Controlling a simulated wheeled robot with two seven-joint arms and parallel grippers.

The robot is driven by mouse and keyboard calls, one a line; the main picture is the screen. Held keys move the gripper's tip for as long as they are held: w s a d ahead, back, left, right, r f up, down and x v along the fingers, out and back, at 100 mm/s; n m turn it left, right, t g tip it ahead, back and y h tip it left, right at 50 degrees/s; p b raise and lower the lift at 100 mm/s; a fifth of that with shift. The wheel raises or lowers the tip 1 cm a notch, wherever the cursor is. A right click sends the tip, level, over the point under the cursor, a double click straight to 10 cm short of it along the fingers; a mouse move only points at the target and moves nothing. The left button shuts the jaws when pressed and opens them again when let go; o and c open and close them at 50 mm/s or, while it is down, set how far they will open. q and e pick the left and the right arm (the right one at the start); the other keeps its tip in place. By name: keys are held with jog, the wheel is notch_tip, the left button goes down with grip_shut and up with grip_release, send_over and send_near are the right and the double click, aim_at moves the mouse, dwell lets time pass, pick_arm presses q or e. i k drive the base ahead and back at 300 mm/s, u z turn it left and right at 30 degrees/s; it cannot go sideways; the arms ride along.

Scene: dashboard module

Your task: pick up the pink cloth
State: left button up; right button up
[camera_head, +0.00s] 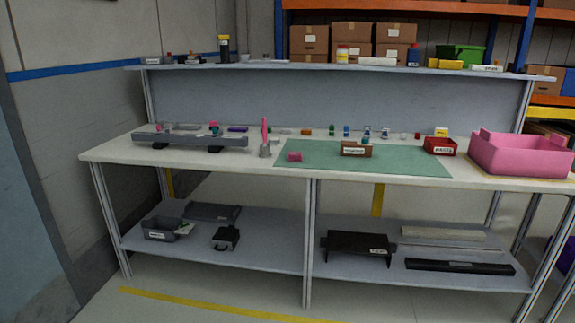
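A small flat pink item (294,156), which looks like a folded pink cloth, lies on the left part of the green mat (400,165) near the bench's front edge. It is too small to be sure of its material. A tall narrow pink object (265,130) stands upright in a grey holder just left of the mat. Neither of my grippers is in view.
A long grey bar-shaped part (190,140) lies on the left of the workbench (110,153). A brown labelled box (356,150) sits on the mat. A red bin (440,146) and a large pink bin (525,158) are at the right. Small items line the back.

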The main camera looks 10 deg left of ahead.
aim_at(293, 156)
jog(key=u, duration=0.75)
jog(key=i, duration=1.85)
jog(key=z, duration=0.5)
